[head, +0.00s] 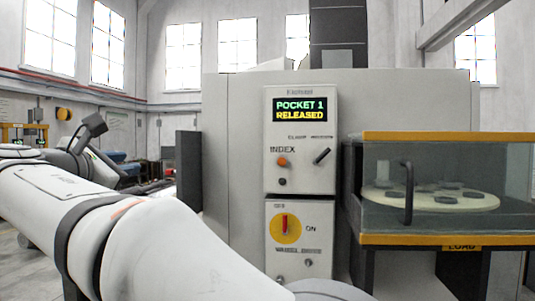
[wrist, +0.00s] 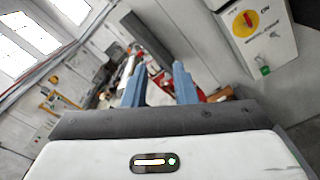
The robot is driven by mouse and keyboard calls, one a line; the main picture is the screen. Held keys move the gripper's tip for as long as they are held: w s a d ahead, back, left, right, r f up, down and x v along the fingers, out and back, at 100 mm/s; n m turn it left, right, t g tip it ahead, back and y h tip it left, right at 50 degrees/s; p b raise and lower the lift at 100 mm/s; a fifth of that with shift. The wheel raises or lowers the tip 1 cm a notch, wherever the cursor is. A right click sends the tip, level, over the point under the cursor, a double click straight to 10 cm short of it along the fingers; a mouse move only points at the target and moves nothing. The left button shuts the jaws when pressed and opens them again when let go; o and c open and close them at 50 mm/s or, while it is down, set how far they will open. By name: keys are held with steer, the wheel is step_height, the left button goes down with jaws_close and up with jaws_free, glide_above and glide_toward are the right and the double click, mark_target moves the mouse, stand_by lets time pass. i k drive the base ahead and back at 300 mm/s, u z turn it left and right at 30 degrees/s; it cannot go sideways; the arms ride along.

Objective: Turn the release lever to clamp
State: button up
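The release lever (head: 322,156) is a small dark handle on the upper control panel (head: 300,180) of the machine. It is tilted, its upper end leaning right, below small lettering that seems to read "CLAMP" at its left. The display (head: 300,109) above reads "POCKET 1 RELEASED". My gripper (wrist: 159,80) shows in the wrist view with two blue-grey fingers apart and nothing visible between them. It points at the background room, away from the lever. The lever is not visible in the wrist view, and my gripper's fingers are not visible in the head view.
An orange index button (head: 282,161) sits left of the lever. Below is a red-and-yellow rotary switch (head: 285,226), also in the wrist view (wrist: 245,22). A glass-sided loading box (head: 450,215) with a dark handle (head: 407,194) juts out at right. My arm fills the lower left.

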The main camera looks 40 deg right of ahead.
mark_target(316, 162)
steer(key=z, duration=1.6)
steer(key=i, duration=1.05)
steer(key=z, duration=0.05)
